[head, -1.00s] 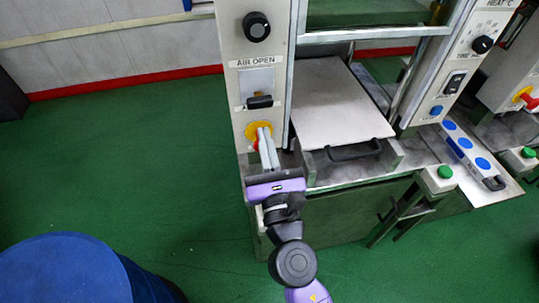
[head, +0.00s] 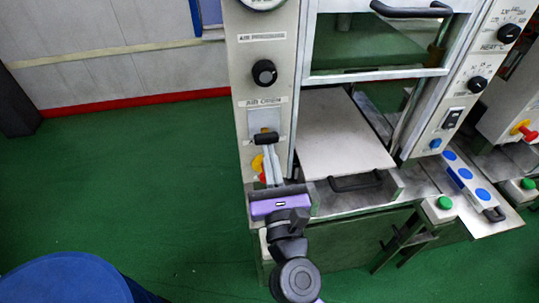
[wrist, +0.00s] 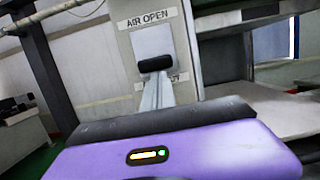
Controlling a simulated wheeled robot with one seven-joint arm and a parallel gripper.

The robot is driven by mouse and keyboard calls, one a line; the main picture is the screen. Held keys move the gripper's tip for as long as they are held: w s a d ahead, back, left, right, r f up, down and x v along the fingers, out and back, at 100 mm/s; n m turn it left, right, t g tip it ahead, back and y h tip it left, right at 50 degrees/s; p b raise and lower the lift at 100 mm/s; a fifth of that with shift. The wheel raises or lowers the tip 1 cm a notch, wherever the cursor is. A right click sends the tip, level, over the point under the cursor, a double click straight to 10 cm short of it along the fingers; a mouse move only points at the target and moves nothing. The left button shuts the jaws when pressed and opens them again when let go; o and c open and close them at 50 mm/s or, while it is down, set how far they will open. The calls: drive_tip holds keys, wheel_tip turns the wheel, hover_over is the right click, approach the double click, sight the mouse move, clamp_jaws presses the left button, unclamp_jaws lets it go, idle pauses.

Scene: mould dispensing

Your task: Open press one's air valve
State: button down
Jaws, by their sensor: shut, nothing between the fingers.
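The air valve is a black lever handle (head: 265,139) on a pale plate under the "AIR OPEN" label (head: 263,101), on the press's left column. The handle also shows in the wrist view (wrist: 155,64), low on its plate, with a second label partly hidden below it. My gripper (head: 266,149) is shut and empty. Its fingertips are just below the handle, and in the wrist view (wrist: 157,76) they appear to reach its underside. I cannot tell whether they touch it. The yellow and red emergency knob (head: 259,166) is partly hidden behind my fingers.
A black round knob (head: 264,72) sits above the valve. To the right are the press's pale plate (head: 342,130) with a black handle (head: 355,182) and a green button (head: 444,203). A blue drum (head: 65,280) stands lower left. The green floor (head: 140,180) between is clear.

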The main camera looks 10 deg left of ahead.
drive_tip(key=shift+r+p, duration=2.1)
drive_tip(key=shift+r, duration=0.2)
drive_tip(key=shift+w+f+b, duration=0.1)
drive_tip(key=shift+f+b, duration=0.3)
drive_tip(key=shift+b, duration=0.1)
wheel_tip(320, 180, down, 4)
drive_tip(key=b, duration=0.3)
drive_tip(key=shift+r, duration=0.15)
drive_tip(key=b+v, duration=0.2)
drive_tip(key=v, duration=0.8)
